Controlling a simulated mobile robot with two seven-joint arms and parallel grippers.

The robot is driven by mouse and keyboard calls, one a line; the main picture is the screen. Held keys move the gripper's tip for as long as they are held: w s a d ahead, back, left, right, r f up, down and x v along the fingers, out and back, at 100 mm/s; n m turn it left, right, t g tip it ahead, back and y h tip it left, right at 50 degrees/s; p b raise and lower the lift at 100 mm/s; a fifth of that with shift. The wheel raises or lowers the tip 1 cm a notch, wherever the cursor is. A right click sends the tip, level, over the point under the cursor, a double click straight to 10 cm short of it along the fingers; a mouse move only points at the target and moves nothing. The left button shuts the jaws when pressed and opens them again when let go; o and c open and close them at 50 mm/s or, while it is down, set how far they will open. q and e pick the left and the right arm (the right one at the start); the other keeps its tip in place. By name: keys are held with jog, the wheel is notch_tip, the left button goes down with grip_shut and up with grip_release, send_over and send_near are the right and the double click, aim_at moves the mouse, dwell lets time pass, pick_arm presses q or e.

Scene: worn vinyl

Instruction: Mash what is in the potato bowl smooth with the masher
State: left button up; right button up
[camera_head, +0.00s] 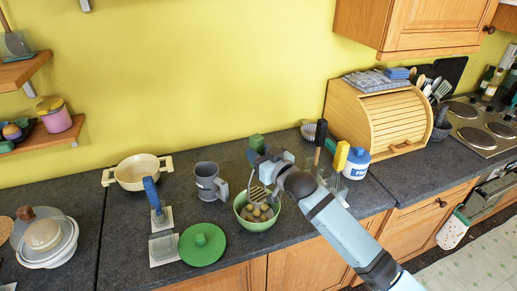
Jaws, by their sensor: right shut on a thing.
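The potato bowl (243,220) is light green and stands on the dark counter near its front edge. Several brownish potato lumps (264,214) lie in it and still look like separate pieces. My right gripper (259,161) is above the bowl, shut on the masher. The masher's green handle end (257,142) sticks up above the jaws. Its slotted metal head (258,193) hangs below, at the bowl's mouth over the lumps. I cannot tell whether the head touches them. My forearm hides part of the counter to the right. My left gripper is not in view.
A grey mug (208,183) stands close behind left. A cream pot (136,173) is farther left.

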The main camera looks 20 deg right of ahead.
jog(key=shift+f+b, duration=0.9)
jog(key=shift+f, duration=1.1)
jog(key=shift+f+b, duration=0.6)
jog(key=shift+f, duration=0.7)
jog(key=shift+p, duration=0.3)
